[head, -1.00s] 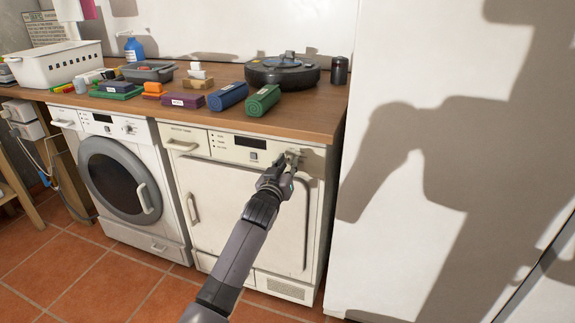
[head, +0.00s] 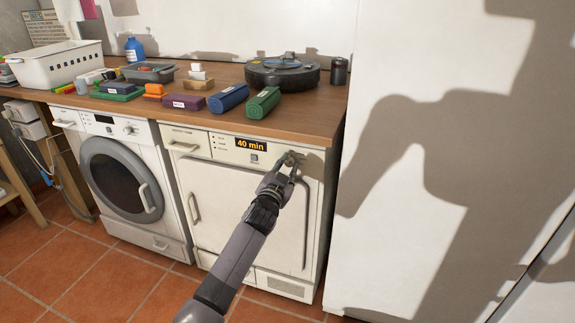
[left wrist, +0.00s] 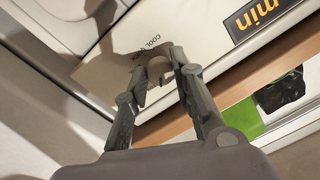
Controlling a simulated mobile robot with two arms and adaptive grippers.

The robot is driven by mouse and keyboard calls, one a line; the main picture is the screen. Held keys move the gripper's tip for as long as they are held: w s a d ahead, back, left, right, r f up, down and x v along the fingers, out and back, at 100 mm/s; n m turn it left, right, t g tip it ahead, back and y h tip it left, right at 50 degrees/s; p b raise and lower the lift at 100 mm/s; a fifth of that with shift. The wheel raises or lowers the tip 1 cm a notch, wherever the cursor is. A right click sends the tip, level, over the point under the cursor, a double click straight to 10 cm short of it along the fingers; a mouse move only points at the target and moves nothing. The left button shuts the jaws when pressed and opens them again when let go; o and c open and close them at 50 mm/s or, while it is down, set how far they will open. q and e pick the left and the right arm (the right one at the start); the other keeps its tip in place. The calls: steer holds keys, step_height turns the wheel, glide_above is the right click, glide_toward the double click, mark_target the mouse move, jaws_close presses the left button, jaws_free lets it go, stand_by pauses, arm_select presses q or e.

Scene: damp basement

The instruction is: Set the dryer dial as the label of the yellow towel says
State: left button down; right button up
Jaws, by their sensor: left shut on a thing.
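The white dryer (head: 232,205) stands under the counter, right of the washing machine. Its display (head: 251,145) is lit and reads "40 min"; part of it, "min", shows in the left wrist view (left wrist: 258,14). My left gripper (head: 290,160) is shut on the dryer dial (left wrist: 160,69) at the right of the panel. Its two fingers hold the dial from both sides in the left wrist view. The words "COOL" and more, partly hidden, are printed beside the dial. I make out no yellow towel. My right gripper is not in view.
On the wooden counter (head: 330,104) lie rolled or folded towels in green (head: 263,103), blue (head: 228,98) and purple (head: 185,102), some with white labels. A round black device (head: 282,73) and a white basket (head: 57,66) stand behind. A white wall fills the right.

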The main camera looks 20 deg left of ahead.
arm_select(q)
steer(key=m, duration=0.4)
steer(key=shift+m, duration=0.4)
steer(key=shift+m+p, duration=0.3)
steer(key=shift+m, duration=1.5)
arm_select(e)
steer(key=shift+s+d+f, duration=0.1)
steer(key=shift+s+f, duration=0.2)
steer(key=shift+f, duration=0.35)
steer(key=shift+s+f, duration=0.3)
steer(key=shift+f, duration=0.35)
arm_select(q)
steer(key=shift+m+h, duration=0.3)
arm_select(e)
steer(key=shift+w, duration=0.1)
arm_select(q)
steer(key=c, duration=1.3)
jaws_free()
steer(key=shift+c, duration=0.2)
